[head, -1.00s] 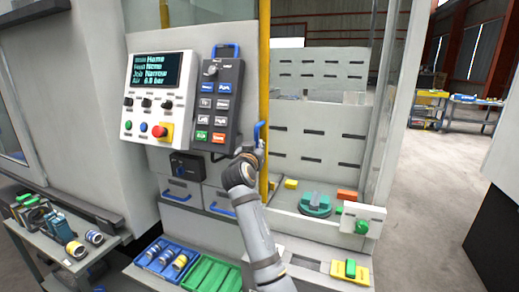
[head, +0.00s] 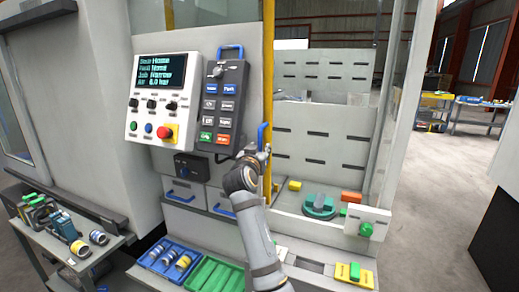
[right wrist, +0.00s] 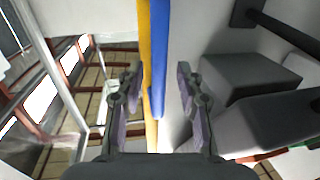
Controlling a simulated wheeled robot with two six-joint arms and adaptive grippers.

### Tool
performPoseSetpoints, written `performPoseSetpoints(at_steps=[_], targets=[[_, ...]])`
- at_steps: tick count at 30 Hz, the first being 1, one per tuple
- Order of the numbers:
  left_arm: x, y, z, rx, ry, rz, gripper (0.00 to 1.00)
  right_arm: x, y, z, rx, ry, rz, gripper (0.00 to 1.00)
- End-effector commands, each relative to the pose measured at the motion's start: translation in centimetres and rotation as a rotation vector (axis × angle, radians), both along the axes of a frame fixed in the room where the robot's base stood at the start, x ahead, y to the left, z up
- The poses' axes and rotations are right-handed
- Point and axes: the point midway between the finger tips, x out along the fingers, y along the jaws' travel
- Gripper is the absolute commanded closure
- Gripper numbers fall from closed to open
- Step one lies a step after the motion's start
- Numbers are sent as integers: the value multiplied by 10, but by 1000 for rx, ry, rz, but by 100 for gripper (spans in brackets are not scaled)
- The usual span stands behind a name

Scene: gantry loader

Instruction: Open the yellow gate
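The yellow gate (head: 268,70) shows as a narrow upright yellow edge to the right of the control panel in the head view. Its blue handle (head: 262,134) is a vertical bar on that edge. My right gripper (head: 262,155) is at the lower part of the handle. In the right wrist view, my right gripper (right wrist: 156,100) is open, with the blue handle (right wrist: 159,60) and the yellow gate edge (right wrist: 145,50) running between its spread fingers. The fingers appear clear of the handle on both sides. My left gripper is not in view.
The control panel (head: 158,98) and a dark button pendant (head: 222,105) with a blue handle are left of the gate. A ledge on the right holds a green round part (head: 319,206). A blue bin (head: 166,258) and green bin (head: 214,275) sit below.

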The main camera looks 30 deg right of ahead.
Motion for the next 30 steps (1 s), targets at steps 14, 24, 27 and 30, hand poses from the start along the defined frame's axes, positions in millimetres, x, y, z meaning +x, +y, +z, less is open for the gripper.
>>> performPoseSetpoints(at_steps=[14, 24, 27, 30], targets=[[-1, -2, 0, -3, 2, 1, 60, -50, 40, -1, 3, 3, 0, 63], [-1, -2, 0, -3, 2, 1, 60, -50, 39, -1, 3, 2, 0, 63], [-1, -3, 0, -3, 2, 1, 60, -50, 38, -5, 4, 10, 0, 63], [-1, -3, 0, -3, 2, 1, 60, -56, 33, -39, 24, 74, 9, 63]])
